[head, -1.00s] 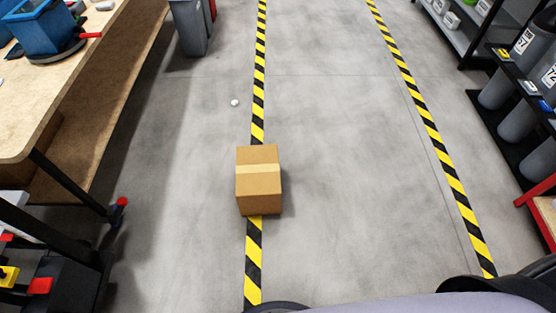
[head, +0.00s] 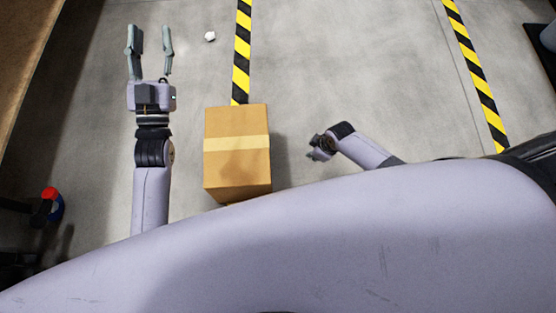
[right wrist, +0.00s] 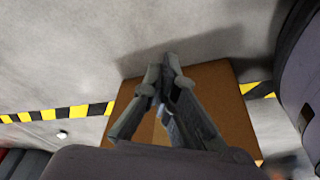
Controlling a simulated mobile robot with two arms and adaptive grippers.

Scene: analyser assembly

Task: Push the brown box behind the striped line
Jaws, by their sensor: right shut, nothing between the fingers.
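The brown box (head: 222,118) sits on the floor across the left striped line (head: 242,45), with a pale tape strip over its top. It also shows in the right wrist view (right wrist: 222,92), partly hidden behind the fingers. My left gripper (head: 150,38) is open and empty, beyond and to the left of the box. My right gripper (head: 315,152) is low, to the right of the box, with a gap of floor between them in the head view. In the right wrist view its fingers (right wrist: 168,62) are closed together with nothing between them.
A second striped line (head: 475,75) runs along the right. A small white object (head: 210,36) lies left of the near line. A wooden table edge (head: 28,55) is at far left. The floor between the lines is clear.

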